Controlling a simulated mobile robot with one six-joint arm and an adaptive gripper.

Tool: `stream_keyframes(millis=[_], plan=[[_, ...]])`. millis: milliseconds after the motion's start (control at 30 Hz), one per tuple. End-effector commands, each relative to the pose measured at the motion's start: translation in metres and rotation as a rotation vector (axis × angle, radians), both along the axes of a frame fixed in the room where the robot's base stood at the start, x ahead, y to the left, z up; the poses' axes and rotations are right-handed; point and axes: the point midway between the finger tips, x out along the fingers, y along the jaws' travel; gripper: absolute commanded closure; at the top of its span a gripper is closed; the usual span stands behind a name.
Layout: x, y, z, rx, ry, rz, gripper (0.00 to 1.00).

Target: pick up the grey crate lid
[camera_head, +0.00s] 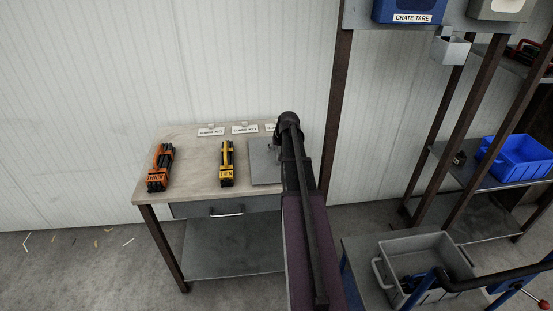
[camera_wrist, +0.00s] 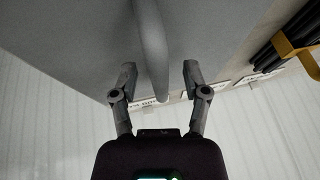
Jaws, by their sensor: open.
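The grey crate lid (camera_head: 262,165) lies flat on the workbench, near its right end. My arm hides its right part in the head view. In the wrist view the lid (camera_wrist: 70,38) fills the upper left as a grey plate, with a raised bar-like handle (camera_wrist: 151,45) on it. My gripper (camera_wrist: 159,75) is open, with one finger on each side of the handle and a visible gap to both. Whether the fingers reach below the top of the handle cannot be told. In the head view my gripper is mostly hidden behind my arm.
The workbench (camera_head: 192,172) also holds an orange-banded rod bundle (camera_head: 160,167) and a yellow-banded one (camera_head: 227,163). Small label cards (camera_head: 245,128) stand along its back edge. A grey open crate (camera_head: 387,272) stands at lower right, and a blue bin (camera_head: 517,158) sits on the rack.

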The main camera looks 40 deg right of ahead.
Motion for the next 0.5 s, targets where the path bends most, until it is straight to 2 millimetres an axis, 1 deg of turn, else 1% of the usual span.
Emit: stream_keyframes(millis=[67, 100, 167, 200, 300, 500], plan=[[-0.0001, -0.0001, 0.0000, 0.000, 0.000, 0.000, 0.40], [-0.0001, -0.0001, 0.0000, 0.000, 0.000, 0.000, 0.43], [-0.0001, -0.0002, 0.0000, 0.000, 0.000, 0.000, 0.61], [-0.0001, -0.0002, 0.0000, 0.000, 0.000, 0.000, 0.73], [-0.0002, -0.0003, -0.0001, 0.000, 0.000, 0.000, 1.00], [-0.0001, -0.0003, 0.0000, 0.000, 0.000, 0.000, 1.00]])
